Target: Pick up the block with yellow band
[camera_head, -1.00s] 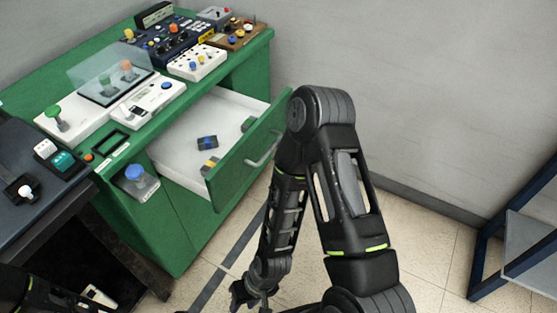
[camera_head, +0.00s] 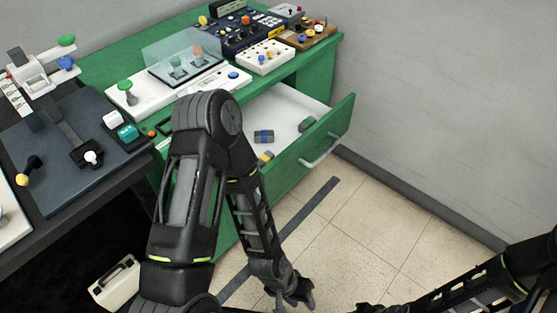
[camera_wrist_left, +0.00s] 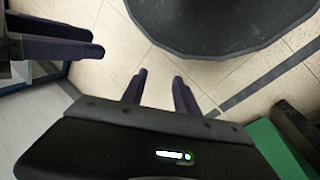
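The block with the yellow band (camera_head: 265,158) lies in the open white drawer, near its front left corner. It is partly hidden by my left arm and the drawer edge. My left gripper (camera_head: 298,293) hangs low over the floor in front of the drawer, well apart from the block. In the left wrist view its fingers (camera_wrist_left: 159,93) are apart with only floor between them. My right arm enters at lower right in the head view, its gripper barely showing at the bottom edge. Purple fingers at upper left of the left wrist view look like my right gripper (camera_wrist_left: 58,40); their opening is unclear.
The drawer also holds a block with a blue band (camera_head: 264,136) and a green block (camera_head: 307,124). The drawer front (camera_head: 320,150) sticks out with a handle. Control panels cover the green cabinet (camera_head: 95,68). A dark table (camera_head: 60,165) stands left. Floor at right is clear.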

